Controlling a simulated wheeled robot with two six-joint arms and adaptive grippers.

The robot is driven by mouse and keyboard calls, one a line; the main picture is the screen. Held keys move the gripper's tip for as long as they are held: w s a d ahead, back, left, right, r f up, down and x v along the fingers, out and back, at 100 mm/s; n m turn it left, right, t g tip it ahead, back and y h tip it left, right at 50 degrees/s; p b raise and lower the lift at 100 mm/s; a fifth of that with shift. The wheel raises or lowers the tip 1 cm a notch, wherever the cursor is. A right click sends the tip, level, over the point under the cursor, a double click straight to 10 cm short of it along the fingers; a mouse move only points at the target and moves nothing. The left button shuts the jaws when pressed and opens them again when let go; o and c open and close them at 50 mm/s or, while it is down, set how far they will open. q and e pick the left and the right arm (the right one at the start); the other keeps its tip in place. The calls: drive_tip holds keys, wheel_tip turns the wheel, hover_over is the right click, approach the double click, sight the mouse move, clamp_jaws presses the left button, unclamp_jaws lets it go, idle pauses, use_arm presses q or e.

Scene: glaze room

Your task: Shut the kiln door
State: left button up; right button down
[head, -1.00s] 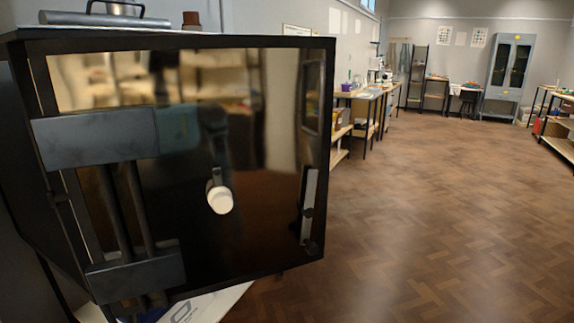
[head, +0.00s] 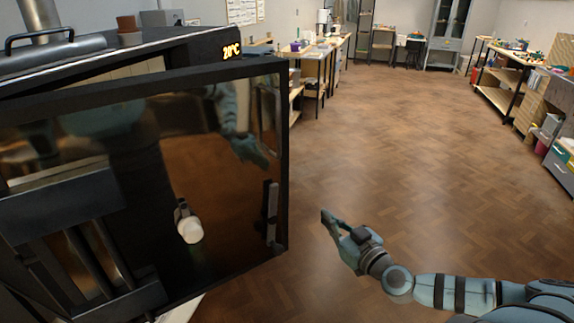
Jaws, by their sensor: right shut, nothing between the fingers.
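The kiln door (head: 225,135) is a glossy dark panel in a black frame, filling the left of the head view. It stands ajar, with a gap showing between its top edge and the kiln body (head: 190,45) behind it. My left gripper is not in view.
A lit display (head: 231,50) on the kiln reads 20°C. A small brown pot (head: 127,24) stands on the kiln top. Workbenches (head: 320,62) line the back left, and shelves (head: 503,75) stand at the right. The wooden floor (head: 410,150) between is clear.

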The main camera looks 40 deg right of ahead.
wheel_tip(320, 180, up, 4)
drive_tip(key=a+f+y, duration=0.1)
drive_tip(key=a, duration=0.2)
drive_tip(key=t+b, duration=0.1)
drive_tip(key=b, duration=0.3)
approach(282, 178)
drive_tip(key=w, duration=0.1)
drive_tip(key=w+p, duration=0.2)
drive_tip(key=w, duration=0.1)
drive_tip(key=shift+w+d+r, duration=0.15)
drive_tip(key=shift+d+r, duration=0.1)
drive_tip(key=shift+d, duration=0.1)
drive_tip(key=p, duration=0.2)
drive_tip(key=w+p, duration=0.1)
drive_tip(key=p, duration=0.2)
drive_tip(key=w+p, duration=0.1)
drive_tip(key=p, duration=0.2)
drive_tip(key=shift+w+d+r, duration=0.25)
drive_tip(key=shift+d+r, duration=0.1)
drive_tip(key=shift+w+a+f+p, duration=0.1)
drive_tip(key=shift+a+f+p, duration=0.2)
drive_tip(key=shift+p, duration=0.4)
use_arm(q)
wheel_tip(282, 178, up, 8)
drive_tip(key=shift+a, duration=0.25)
use_arm(e)
drive_tip(key=shift+f+y, duration=0.3)
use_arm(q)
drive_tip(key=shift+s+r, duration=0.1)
